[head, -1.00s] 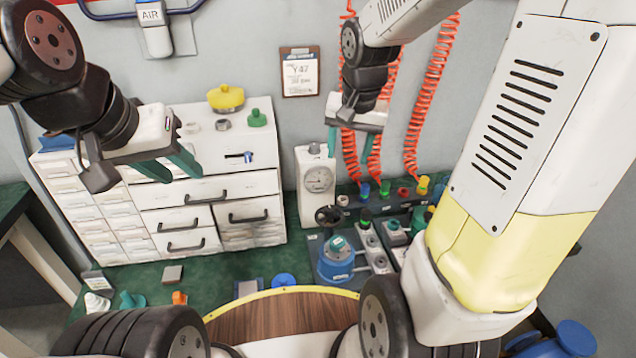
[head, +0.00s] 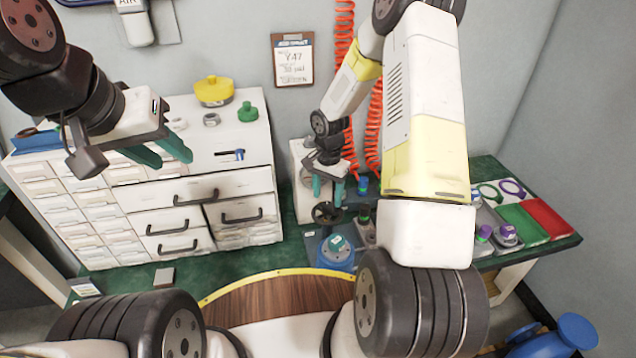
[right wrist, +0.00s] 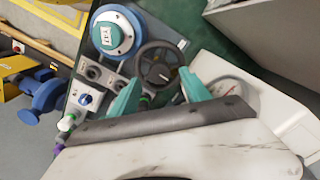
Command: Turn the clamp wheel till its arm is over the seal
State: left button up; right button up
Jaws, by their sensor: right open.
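The clamp wheel (head: 326,212) is a dark, spoked handwheel beside a blue round fixture (head: 334,262). A teal labelled piece (head: 337,243), perhaps the seal, sits on top of the fixture. The right wrist view shows the wheel (right wrist: 158,65) and the fixture with its teal centre (right wrist: 107,35) side by side. I cannot make out the clamp arm. My right gripper (head: 328,189) is open just above the wheel, fingers pointing down; in the right wrist view its teal fingertips (right wrist: 160,86) straddle the wheel's near side, with no clear contact. My left gripper (head: 164,153) is open and empty before the drawer cabinet.
A white gauge box (head: 300,160) stands behind the wheel, partly hidden by my right arm. The white drawer cabinet (head: 190,218) is at left. Green and red trays (head: 546,217) lie on the bench at right. Orange coiled hoses (head: 343,50) hang behind my right arm.

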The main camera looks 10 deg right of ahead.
aim_at(327, 204)
jog(key=shift+f, duration=1.75)
jog(key=shift+c, duration=0.3)
grip_shut()
